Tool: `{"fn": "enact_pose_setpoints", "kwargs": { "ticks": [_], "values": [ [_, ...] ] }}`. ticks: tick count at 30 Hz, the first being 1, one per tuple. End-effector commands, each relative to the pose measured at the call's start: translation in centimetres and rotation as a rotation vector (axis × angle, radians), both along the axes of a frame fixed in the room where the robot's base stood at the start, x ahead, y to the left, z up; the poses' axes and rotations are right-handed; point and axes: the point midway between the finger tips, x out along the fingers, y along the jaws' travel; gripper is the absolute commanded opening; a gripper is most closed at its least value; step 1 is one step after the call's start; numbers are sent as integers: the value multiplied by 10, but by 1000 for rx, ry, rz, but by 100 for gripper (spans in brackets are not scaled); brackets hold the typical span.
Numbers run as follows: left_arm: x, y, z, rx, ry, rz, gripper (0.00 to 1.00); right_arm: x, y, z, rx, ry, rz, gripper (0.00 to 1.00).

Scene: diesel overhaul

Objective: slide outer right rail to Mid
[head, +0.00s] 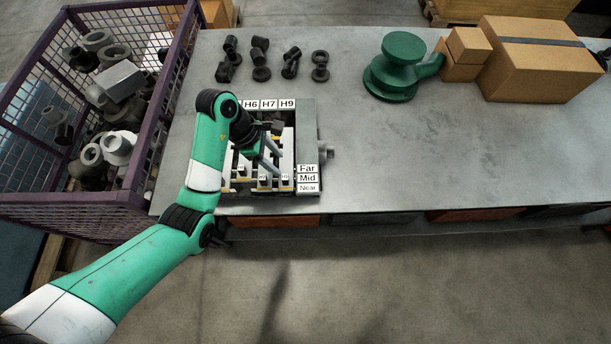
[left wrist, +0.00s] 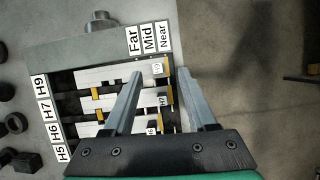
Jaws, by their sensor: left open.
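The rail fixture (head: 308,135) stands near the table's front edge, with labels H6, H7, H9 along its back and Far, Mid, Near at its right front. The outer right rail (left wrist: 108,74), in the H9 row, is a pale bar with a small tagged handle (left wrist: 157,68) toward the Near side. I cannot tell exactly which mark it lines up with. My left gripper (head: 274,166) is over the fixture, pointing down at the front of the rails. In the left wrist view, its fingers (left wrist: 159,71) are apart, on either side of the handle's tag. My right gripper is out of view.
A purple mesh bin (head: 142,165) of metal parts stands left of the table. Several dark parts (head: 290,62) lie behind the fixture. A green turbo-like casting (head: 398,65) and cardboard boxes (head: 535,65) are at the back right. The table right of the fixture is clear.

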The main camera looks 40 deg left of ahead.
Motion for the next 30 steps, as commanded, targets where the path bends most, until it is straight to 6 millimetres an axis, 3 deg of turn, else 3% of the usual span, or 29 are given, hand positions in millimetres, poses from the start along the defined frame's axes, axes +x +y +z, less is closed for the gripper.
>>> {"fn": "enact_pose_setpoints", "kwargs": {
  "ticks": [1, 4, 9, 15, 17, 24, 30],
  "values": [
    [-6, 12, -21, -6, 5, 32, 57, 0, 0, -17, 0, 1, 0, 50],
    [-9, 21, -21, -7, 4, 55, 57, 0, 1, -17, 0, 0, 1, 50],
    [-7, 20, -24, -8, 1, 54, 57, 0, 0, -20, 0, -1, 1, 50],
    [0, 11, -57, -7, 1, 53, 57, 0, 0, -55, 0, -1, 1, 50],
    [3, 6, -63, -10, 4, 52, 57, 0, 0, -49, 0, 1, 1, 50],
    [16, -9, -109, -9, 3, 52, 57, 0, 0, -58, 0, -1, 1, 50],
    [21, -14, -124, -8, 0, 53, 57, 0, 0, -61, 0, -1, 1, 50]
  ]
}}
